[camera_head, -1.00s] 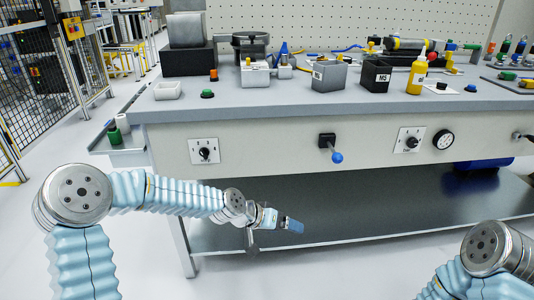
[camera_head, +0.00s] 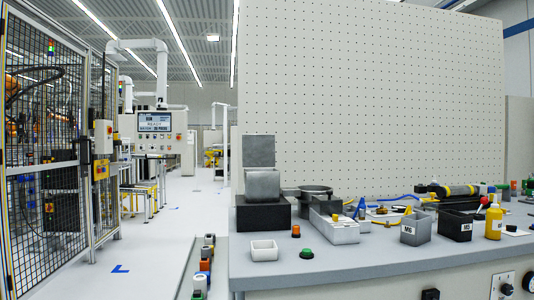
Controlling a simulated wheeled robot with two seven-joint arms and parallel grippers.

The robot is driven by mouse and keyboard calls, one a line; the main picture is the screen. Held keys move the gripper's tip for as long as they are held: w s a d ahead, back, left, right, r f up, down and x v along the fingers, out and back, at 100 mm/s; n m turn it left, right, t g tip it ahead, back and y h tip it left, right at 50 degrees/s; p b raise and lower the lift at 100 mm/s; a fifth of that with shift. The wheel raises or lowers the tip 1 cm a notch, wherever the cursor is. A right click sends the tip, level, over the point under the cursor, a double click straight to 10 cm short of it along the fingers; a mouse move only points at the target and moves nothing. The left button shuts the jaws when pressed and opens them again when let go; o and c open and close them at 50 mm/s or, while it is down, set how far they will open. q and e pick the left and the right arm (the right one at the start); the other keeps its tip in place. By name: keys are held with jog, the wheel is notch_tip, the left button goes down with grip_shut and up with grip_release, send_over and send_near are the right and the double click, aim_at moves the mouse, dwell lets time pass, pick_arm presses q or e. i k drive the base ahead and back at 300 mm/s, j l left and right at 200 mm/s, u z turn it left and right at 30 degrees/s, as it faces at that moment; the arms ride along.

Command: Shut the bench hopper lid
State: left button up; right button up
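What looks like the bench hopper is a grey metal box (camera_head: 263,186) on a black base (camera_head: 263,215), at the back left of the bench top. A flat grey square panel, which looks like its lid (camera_head: 260,151), stands upright above the rear of the box, so the lid looks open. Whether the box is hollow on top is hard to tell at this size. Neither of my grippers is in the picture.
The grey bench top (camera_head: 340,264) runs right from the hopper. A perforated panel (camera_head: 370,100) rises behind. Open floor (camera_head: 150,255) lies left.

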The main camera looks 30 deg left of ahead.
aim_at(258, 151)
jog(key=k+j+z, duration=0.15)
jog(key=j, duration=0.3)
jog(key=k+j+z, duration=0.2)
jog(key=j, duration=0.2)
jog(key=j+z, duration=0.15)
jog(key=j, duration=0.25)
jog(key=k+j+z, duration=0.2)
jog(key=j, duration=0.15)
jog(key=j+z, duration=0.2)
jog(key=j, duration=0.55)
jog(key=k+j+z, duration=0.1)
jog(key=j+z, duration=0.15)
jog(key=j, duration=0.45)
jog(key=j+z, duration=0.15)
jog(key=j, duration=0.5)
jog(key=j+z, duration=0.15)
jog(key=j, duration=0.45)
jog(key=j+z, duration=0.1)
jog(key=j, duration=0.55)
jog(key=j+z, duration=0.15)
jog(key=j, duration=0.5)
jog(key=k+j+z, duration=0.15)
jog(key=j, duration=0.45)
jog(key=j+z, duration=0.15)
jog(key=j, duration=0.5)
jog(key=k+j+z, duration=0.15)
jog(key=j, duration=0.4)
jog(key=k+j+z, duration=0.15)
jog(key=j, duration=0.45)
jog(key=k, duration=0.05)
